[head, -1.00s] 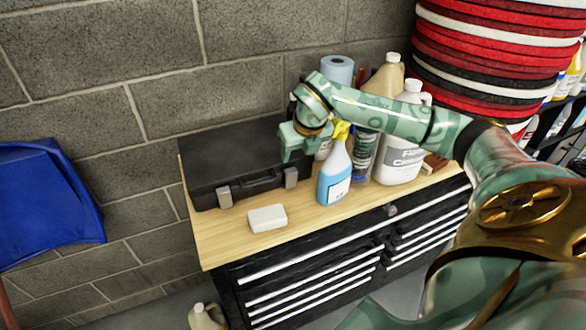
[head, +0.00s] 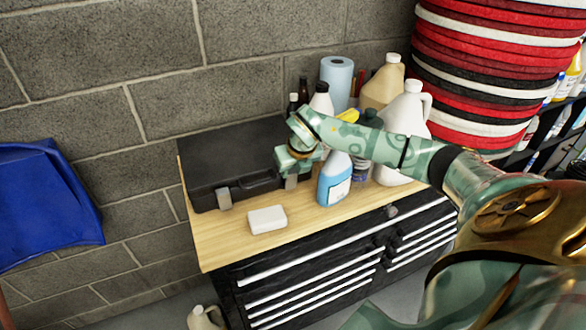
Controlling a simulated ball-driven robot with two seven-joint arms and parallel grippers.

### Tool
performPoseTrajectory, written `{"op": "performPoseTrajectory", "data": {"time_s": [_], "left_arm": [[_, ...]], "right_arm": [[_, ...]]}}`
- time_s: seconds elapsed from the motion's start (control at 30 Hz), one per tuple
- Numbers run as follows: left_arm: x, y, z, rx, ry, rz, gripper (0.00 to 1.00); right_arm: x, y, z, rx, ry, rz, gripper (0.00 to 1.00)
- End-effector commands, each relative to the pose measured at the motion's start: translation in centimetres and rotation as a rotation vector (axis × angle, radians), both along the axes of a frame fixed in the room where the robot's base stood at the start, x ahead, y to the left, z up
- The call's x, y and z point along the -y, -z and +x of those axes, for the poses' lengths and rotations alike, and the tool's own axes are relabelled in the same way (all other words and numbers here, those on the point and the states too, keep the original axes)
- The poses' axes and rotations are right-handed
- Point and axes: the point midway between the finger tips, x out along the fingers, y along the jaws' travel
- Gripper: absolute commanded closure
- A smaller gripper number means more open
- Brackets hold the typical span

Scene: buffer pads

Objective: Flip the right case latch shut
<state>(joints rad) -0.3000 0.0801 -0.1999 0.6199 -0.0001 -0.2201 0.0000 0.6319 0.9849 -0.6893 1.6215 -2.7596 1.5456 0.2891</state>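A black case (head: 228,158) with its lid down lies on the wooden top of a tool cabinet, against the block wall. Its left latch (head: 224,199) is a grey tab on the front face. Its right latch (head: 291,182) shows only in part, just under my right gripper (head: 285,167). The gripper is at the case's front right edge, its fingers pointing down and left at the latch. Whether it touches the latch, and how far its fingers are apart, I cannot tell. My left gripper is not in view.
A blue spray bottle (head: 334,180) stands close to the right of my gripper. White and tan jugs (head: 406,125) and a paper roll (head: 338,80) stand behind my forearm. A white block (head: 267,219) lies in front of the case on the wooden top (head: 217,248).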

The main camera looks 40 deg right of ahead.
Motion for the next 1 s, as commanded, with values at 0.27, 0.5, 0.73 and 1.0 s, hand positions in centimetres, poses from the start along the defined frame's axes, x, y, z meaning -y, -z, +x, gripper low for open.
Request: {"op": "performPoseTrajectory", "data": {"time_s": [0.27, 0.5, 0.73, 1.0], "left_arm": [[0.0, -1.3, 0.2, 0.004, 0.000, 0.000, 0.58], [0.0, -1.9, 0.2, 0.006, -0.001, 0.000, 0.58], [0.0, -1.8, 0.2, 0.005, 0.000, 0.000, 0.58], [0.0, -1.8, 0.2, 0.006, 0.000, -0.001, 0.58]], "right_arm": [[0.3, -0.6, 0.9, -0.080, 0.005, 0.026, 0.92], [0.5, -0.4, 1.5, -0.168, 0.002, 0.054, 0.92], [0.5, -0.3, 1.5, -0.170, 0.001, 0.054, 0.92], [0.5, -0.3, 1.5, -0.169, 0.001, 0.054, 0.47]]}}
